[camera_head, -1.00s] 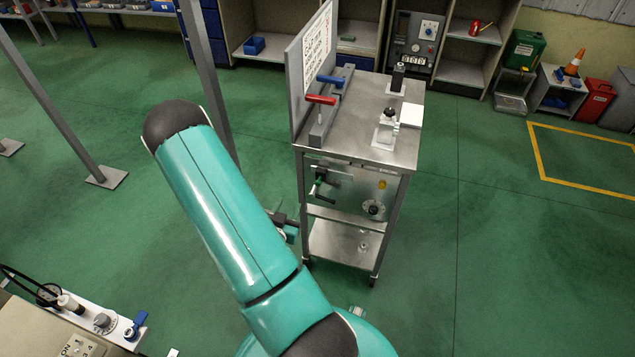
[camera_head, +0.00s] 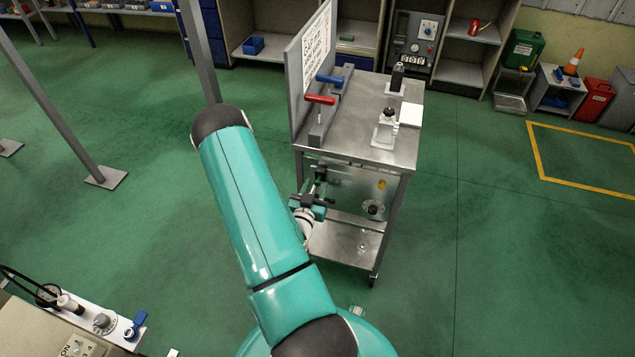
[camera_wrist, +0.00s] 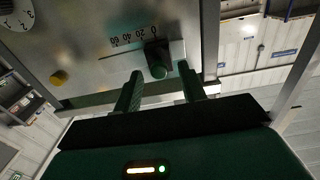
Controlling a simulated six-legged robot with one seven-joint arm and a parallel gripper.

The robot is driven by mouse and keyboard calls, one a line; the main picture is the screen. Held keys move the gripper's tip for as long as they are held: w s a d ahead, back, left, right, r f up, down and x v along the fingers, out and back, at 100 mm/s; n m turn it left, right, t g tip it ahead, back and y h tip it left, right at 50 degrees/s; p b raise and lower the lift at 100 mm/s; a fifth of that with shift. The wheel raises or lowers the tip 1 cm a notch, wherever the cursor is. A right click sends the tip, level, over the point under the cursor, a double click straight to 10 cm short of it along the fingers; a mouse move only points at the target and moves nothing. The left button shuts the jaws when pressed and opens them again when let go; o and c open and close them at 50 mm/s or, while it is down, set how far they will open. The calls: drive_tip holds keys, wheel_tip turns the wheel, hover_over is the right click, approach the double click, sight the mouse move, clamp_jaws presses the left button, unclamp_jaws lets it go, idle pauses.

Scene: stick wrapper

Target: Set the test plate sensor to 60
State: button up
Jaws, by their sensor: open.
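The test plate is the metal panel (camera_head: 350,185) on the front of the steel trolley; it also fills the upper wrist view (camera_wrist: 75,45). In the wrist view a scale with 0, 20, 40 and 60 runs right to left. In the head view my gripper (camera_head: 314,196) is in front of the panel's left part.
The panel also carries a yellow button (camera_wrist: 59,78) and a round dial (camera_wrist: 14,14), which shows in the head view (camera_head: 373,208) too. Red (camera_head: 320,99) and blue (camera_head: 330,80) handles sit on the trolley top.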

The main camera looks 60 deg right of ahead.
drive_tip(key=shift+w+d, duration=0.15)
drive_tip(key=shift+d, duration=1.1)
clamp_jaws()
drive_tip(key=s, duration=0.4)
drive_tip(key=s+d, duration=0.1)
drive_tip(key=s, duration=0.1)
drive_tip(key=shift+s, duration=0.2)
unclamp_jaws()
drive_tip(key=shift+s, duration=0.1)
